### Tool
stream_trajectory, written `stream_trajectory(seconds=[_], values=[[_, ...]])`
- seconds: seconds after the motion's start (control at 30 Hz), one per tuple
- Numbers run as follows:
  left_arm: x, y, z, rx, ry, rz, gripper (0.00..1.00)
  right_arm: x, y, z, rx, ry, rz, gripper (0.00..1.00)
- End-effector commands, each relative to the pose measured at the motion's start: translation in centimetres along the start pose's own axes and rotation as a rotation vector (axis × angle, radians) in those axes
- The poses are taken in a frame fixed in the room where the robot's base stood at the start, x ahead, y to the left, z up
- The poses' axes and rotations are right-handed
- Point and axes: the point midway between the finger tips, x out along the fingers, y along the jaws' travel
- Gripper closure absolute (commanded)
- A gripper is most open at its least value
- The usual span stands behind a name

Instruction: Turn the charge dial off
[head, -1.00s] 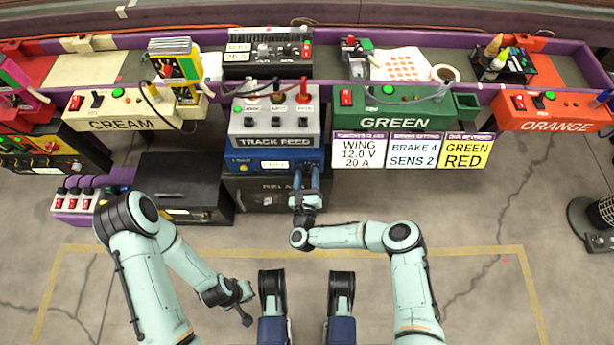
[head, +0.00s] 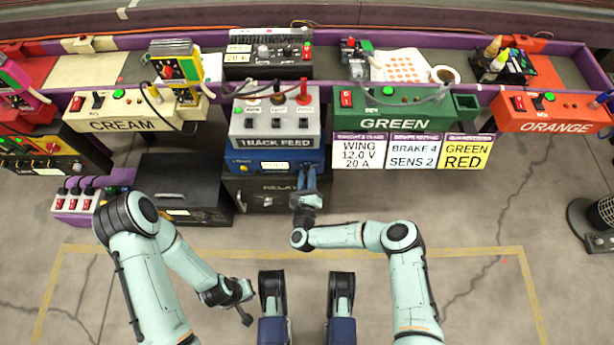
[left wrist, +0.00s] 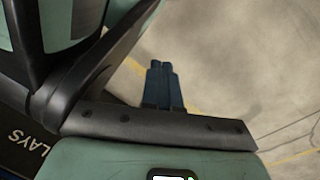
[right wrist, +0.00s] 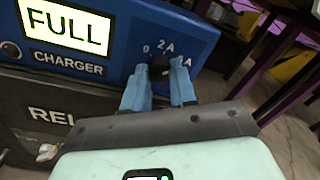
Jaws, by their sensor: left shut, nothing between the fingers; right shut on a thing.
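The blue charger (head: 243,167) sits under the track feed box. In the right wrist view the charger (right wrist: 117,45) has a lit display (right wrist: 66,24) reading FULL. Its small dark dial (right wrist: 159,69) sits below the marks 0, 2A and a partly hidden one at the right. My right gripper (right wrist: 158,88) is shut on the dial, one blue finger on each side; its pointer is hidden. In the head view my right gripper (head: 307,172) reaches the charger's right end. My left gripper (left wrist: 162,72) is shut and empty, low over the floor, away from the charger.
The track feed box (head: 275,125) stands on the charger, and the dark relay box (head: 262,192) is beneath it. A black box (head: 180,180) stands to the left. Signs (head: 413,150) hang at the right. The floor (head: 460,220) in front is clear.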

Motion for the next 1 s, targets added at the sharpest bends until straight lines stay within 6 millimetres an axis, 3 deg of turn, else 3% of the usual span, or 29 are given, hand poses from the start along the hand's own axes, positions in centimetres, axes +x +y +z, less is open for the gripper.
stream_trajectory(seconds=[1.0], values=[[-2.9, 2.9, -3.1, 0.034, 0.120, 0.054, 1.00, -0.1, -0.2, -0.1, -0.945, -0.044, -0.019, 1.00]])
